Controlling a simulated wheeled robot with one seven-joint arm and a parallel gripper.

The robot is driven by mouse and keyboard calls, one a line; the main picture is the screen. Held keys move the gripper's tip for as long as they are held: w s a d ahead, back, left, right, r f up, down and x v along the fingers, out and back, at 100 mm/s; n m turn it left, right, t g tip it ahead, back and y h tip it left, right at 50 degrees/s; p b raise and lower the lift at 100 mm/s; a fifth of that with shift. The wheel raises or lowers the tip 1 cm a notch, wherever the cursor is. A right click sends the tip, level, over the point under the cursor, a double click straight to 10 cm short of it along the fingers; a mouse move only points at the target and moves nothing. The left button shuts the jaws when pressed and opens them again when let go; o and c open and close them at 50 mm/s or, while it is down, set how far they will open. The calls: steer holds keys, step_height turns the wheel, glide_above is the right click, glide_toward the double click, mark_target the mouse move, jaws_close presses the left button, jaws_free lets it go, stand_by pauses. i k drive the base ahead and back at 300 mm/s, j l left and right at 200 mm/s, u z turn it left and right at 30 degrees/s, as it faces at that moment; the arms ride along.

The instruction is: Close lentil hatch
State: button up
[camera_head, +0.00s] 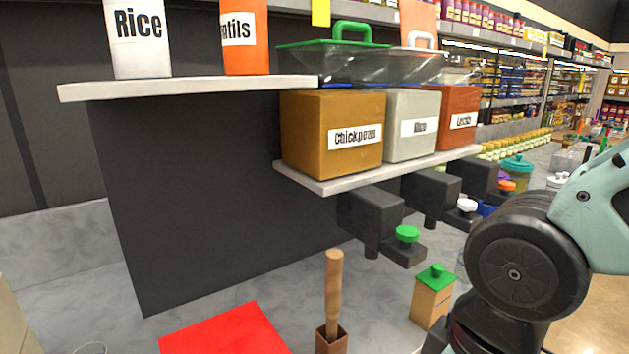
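The lentil bin (458,118) is a red-brown box with a partly readable "Lentils" label, at the right end of a row on a white shelf. A clear hopper (460,76) sits above it, largely hidden behind the neighbouring ones. An orange panel (419,17) stands upright above this area, cut by the top edge; it looks like the lentil hatch raised open, but its hinge is hidden. My arm fills the right side. My gripper is not in view.
The chickpea bin (332,132) has a green-handled lid (345,44); the rice bin (412,125) has a white handle above. Dark dispensers (372,212) with coloured knobs project below.

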mark_target(415, 14)
steer(key=i+l+z, duration=0.4)
steer(key=l, duration=0.15)
steer(key=i+l+z, duration=0.85)
steer(key=i+z, duration=0.4)
steer(key=i, duration=0.15)
steer(key=i+u, duration=0.2)
steer(key=i, duration=0.25)
steer(key=i+l+u, duration=0.25)
steer(key=i, duration=0.2)
steer(key=j, duration=0.1)
